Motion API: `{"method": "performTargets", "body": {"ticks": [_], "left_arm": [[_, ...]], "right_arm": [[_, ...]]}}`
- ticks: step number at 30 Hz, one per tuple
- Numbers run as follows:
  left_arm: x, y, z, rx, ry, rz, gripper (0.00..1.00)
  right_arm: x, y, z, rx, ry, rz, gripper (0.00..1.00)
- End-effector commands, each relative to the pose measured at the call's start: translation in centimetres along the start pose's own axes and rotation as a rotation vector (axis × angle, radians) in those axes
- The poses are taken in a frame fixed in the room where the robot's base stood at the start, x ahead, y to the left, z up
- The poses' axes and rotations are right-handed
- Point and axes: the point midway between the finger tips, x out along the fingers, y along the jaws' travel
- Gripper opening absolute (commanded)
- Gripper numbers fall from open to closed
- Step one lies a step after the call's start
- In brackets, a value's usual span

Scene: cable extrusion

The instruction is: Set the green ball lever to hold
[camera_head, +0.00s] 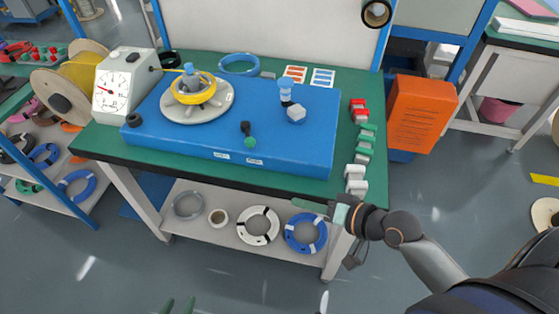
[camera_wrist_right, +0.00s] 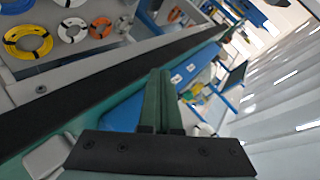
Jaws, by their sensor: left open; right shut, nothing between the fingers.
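The green ball lever (camera_head: 250,142) is on top of the blue machine base (camera_head: 300,140), near its front edge. Its black stem slants down toward the front, with the ball at the lower end. Two small white labels (camera_head: 222,156) are on the base's front face below it; their words are too small to read. My right gripper (camera_head: 308,206) is shut and empty in front of the table's front edge, right of the lever and apart from it. Its shut green fingers fill the middle of the right wrist view (camera_wrist_right: 162,98). My left gripper (camera_head: 179,306) is open and empty at the bottom edge, far from the lever.
A turntable (camera_head: 222,98) with a yellow cable coil stands on the base, left of the lever. A dial gauge (camera_head: 120,85) stands left. Red, green and white blocks line the table's right side.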

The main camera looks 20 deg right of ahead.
Motion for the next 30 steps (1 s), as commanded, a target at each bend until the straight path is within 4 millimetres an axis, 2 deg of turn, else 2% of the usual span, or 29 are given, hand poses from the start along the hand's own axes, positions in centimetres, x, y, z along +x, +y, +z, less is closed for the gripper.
{"method": "performTargets", "body": {"ticks": [1, 4, 9, 14, 18, 30], "left_arm": [[0.7, 0.1, 0.8, 0.001, -0.004, 0.004, 0.5], [0.8, 0.2, 0.9, 0.003, -0.006, 0.008, 0.5], [0.7, 0.2, 0.3, 0.005, 0.003, 0.008, 0.5], [0.7, 0.1, 0.1, 0.007, 0.009, 0.007, 0.5], [0.7, 0.1, 0.1, 0.007, 0.009, 0.007, 0.5], [0.7, 0.0, 0.3, 0.007, 0.002, 0.005, 0.5]], "right_arm": [[0.2, -0.2, -0.6, 0.042, 0.007, -0.038, 0.0], [-0.2, -1.3, -2.6, 0.154, 0.039, -0.113, 0.0], [-1.1, -2.1, -6.9, 0.348, 0.133, -0.223, 0.0], [-1.8, -2.2, -9.5, 0.463, 0.191, -0.284, 0.0], [-2.0, -2.2, -10.3, 0.497, 0.208, -0.302, 0.0], [-1.7, -2.4, -10.4, 0.497, 0.209, -0.304, 0.0]]}}
